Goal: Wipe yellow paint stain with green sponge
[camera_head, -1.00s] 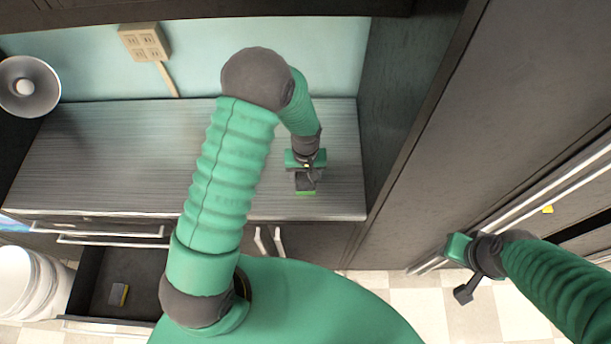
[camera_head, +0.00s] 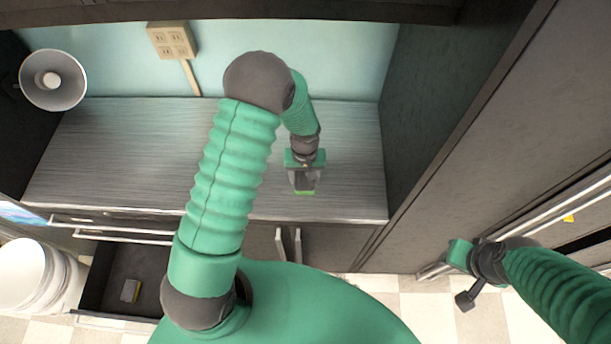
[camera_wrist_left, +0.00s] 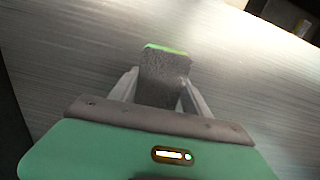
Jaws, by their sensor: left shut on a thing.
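My left gripper (camera_head: 303,178) is shut on the green sponge (camera_head: 304,192) above the front right part of the countertop (camera_head: 130,150). In the left wrist view the sponge (camera_wrist_left: 165,75) sits between the two fingers, a grey block with a green far edge. I cannot tell whether it touches the counter. A small yellow patch (camera_head: 568,218), possibly the yellow paint stain, shows on the dark surface by the long handles at the right. My right gripper (camera_head: 462,275) is far from it in pixels, low at the right; its fingers are unclear.
A tall dark cabinet (camera_head: 430,120) bounds the counter at right. Tiled floor (camera_head: 400,292) is clear below.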

